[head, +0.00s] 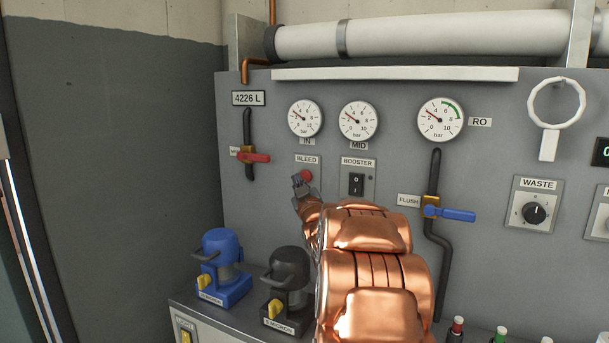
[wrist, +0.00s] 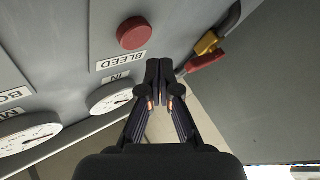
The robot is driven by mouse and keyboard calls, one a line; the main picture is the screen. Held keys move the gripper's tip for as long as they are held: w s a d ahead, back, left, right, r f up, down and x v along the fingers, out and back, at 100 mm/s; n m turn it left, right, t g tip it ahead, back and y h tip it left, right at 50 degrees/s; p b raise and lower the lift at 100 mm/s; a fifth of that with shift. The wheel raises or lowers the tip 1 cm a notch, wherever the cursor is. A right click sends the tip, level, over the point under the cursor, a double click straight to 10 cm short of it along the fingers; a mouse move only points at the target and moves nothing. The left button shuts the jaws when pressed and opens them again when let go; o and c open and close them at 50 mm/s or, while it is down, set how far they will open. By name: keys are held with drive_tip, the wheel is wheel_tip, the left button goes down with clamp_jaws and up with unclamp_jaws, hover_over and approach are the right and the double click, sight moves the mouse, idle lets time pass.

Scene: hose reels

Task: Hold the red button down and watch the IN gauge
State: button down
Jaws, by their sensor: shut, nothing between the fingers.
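The red button (head: 306,175) sits on a BLEED plate below the IN gauge. In the wrist view, which is turned upside down, the button (wrist: 134,33) is round and fully in sight. My gripper (head: 297,181) is shut and empty, its tips at the button's left edge in the head view. In the wrist view the gripper tips (wrist: 159,68) lie beside the button, not over its face; I cannot tell whether they touch anything. The IN gauge (head: 305,118) is clear in the head view, its needle pointing up-left. It also shows in the wrist view (wrist: 111,98).
A red-handled valve (head: 254,157) is left of the button, and a BOOSTER switch (head: 356,184) is to its right. The MID gauge (head: 358,121) and RO gauge (head: 441,120) are further right. Blue (head: 222,268) and black (head: 288,290) filter housings stand below on a ledge.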

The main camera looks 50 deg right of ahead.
sight(301, 174)
drive_tip(key=shift+w+d+f, duration=0.1)
drive_tip(key=shift+w+d, duration=0.1)
drive_tip(key=shift+d, duration=0.45)
idle(1.1)
drive_tip(key=shift+w+d, duration=0.1)
drive_tip(key=shift+d, duration=0.3)
drive_tip(key=shift+w+d, duration=0.15)
drive_tip(key=shift+d, duration=0.35)
idle(3.2)
idle(0.5)
drive_tip(key=shift+s+a+b, duration=0.3)
drive_tip(key=shift+a+b, duration=0.55)
drive_tip(key=shift+a, duration=0.05)
drive_tip(key=shift+a, duration=0.15)
